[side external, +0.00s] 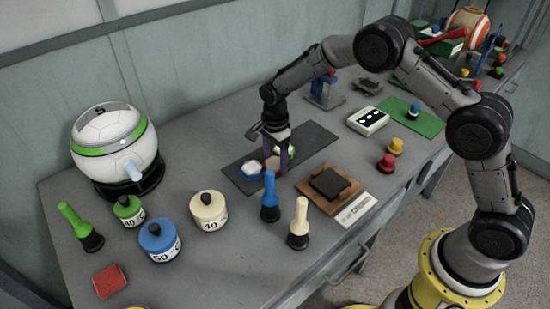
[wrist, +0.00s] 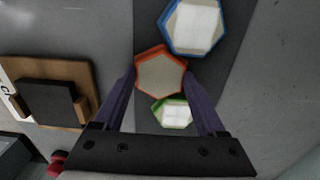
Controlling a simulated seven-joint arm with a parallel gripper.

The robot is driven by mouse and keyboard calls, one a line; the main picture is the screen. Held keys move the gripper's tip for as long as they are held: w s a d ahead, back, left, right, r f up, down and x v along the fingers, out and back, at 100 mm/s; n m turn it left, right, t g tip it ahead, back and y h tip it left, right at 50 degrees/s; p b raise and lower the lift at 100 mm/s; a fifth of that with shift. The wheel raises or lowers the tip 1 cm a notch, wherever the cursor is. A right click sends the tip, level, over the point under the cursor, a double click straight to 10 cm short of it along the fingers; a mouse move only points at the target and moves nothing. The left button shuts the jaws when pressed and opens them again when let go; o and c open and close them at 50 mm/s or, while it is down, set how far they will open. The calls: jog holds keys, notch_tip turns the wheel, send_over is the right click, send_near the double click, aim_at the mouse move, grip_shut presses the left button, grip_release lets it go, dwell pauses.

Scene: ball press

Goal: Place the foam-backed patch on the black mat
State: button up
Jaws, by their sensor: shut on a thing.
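My gripper (side external: 277,152) is low over the black mat (side external: 312,138), a long dark strip. In the wrist view my gripper (wrist: 160,75) has its purple fingers on either side of a red-edged hexagonal patch (wrist: 160,73) with a beige face, and is shut on it. A blue-edged patch with a pale face (wrist: 194,27) lies on the mat just beyond it. A smaller-looking green-edged patch (wrist: 172,113) shows between the fingers, nearer the palm. I cannot tell whether the held patch touches the mat or which patch has foam backing.
A wooden block with a dark pad (side external: 330,183) stands beside the mat. Blue (side external: 270,200) and cream (side external: 299,225) handled tools stand in front. Lidded pots, including a cream one (side external: 209,212), and a ball-shaped machine (side external: 115,145) are at left. Red (side external: 386,163) and yellow knobs sit at right.

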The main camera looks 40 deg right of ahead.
jog(key=o, duration=1.3)
jog(key=shift+c, duration=0.2)
notch_tip(320, 180, up, 11)
notch_tip(320, 180, up, 9)
jog(key=n+t, duration=0.1)
jog(key=n, duration=0.2)
send_over(275, 163)
jog(key=s+d, duration=0.2)
jog(key=s, duration=0.4)
jog(key=s+d+r+n+t, duration=0.2)
jog(key=s+r+n, duration=0.4)
jog(key=s, duration=0.4)
jog(key=s+d+n+t, duration=0.2)
jog(key=s+n, duration=0.7)
jog(key=s, duration=0.9)
jog(key=shift+s+f+t, duration=0.25)
jog(key=shift+s+t, duration=0.05)
jog(key=shift+s, duration=0.05)
